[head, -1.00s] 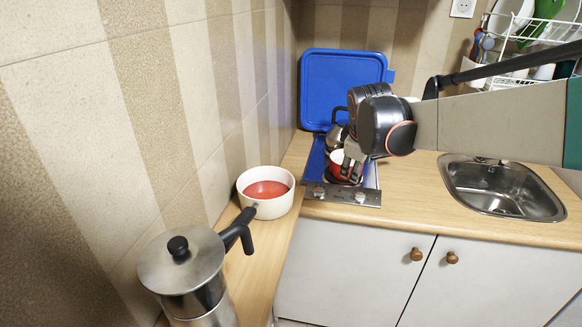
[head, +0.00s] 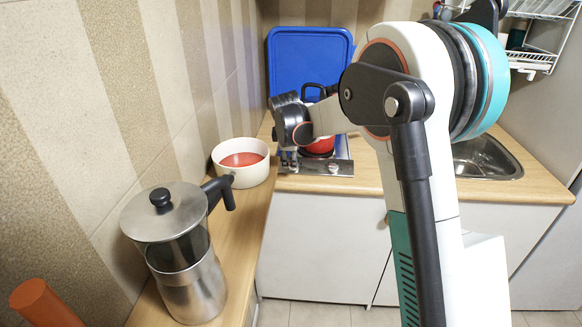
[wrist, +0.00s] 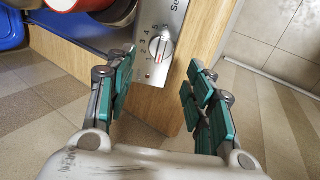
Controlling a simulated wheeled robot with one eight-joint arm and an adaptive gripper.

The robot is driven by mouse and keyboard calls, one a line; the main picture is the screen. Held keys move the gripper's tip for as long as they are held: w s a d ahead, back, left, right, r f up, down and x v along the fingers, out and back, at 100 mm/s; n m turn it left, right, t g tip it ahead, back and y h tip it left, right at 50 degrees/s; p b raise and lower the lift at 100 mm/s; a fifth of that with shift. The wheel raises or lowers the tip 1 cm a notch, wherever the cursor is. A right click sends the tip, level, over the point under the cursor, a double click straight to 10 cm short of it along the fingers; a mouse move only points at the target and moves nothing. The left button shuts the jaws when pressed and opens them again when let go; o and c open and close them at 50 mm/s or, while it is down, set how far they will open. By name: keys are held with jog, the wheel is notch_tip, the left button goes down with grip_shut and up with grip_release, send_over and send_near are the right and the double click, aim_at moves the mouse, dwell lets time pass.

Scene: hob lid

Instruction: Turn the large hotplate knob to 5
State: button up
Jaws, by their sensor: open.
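The hob's steel front panel (head: 335,168) lies at the counter's front edge. In the wrist view a round white-grey knob (wrist: 160,46) with a red mark sits on the panel; the red mark is towards the picture's bottom. My gripper (head: 289,156) is at the panel's left end in the head view. In the wrist view my gripper (wrist: 158,92) is open and empty, with the knob beyond the fingertips, in the gap between them and apart from them.
A red pot (head: 321,146) stands on the hob beside my gripper, before the raised blue lid (head: 297,50). The sink (head: 485,160) is at right, partly hidden by my arm.

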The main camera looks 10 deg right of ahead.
aim_at(291, 169)
jog(key=b+x, duration=0.1)
jog(key=x, duration=0.5)
jog(key=shift+d+f+b, duration=0.1)
jog(key=shift+f+b, duration=0.1)
jog(key=shift+b, duration=0.2)
jog(key=c, duration=1)
